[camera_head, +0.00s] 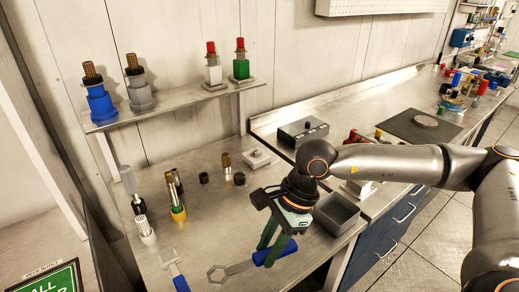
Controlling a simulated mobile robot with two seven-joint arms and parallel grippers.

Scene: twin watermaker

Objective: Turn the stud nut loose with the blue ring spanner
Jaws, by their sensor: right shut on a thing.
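My right gripper (272,248) comes in from the right and points down, its green fingers shut on the blue handle of a ring spanner (215,273). The spanner's grey ring head points left, low over the front of the steel bench; whether it touches the bench I cannot tell. A small grey block with a raised top (257,158) sits farther back on the bench; I cannot tell whether it bears the stud nut. The ring head is well apart from it. My left gripper is not in view.
A second spanner with a blue handle (180,283) lies at the front left. Upright cylindrical parts (177,212) stand at left. A shelf (170,104) holds blue, grey, white and green fittings. A grey open tray (337,213) is right of my gripper.

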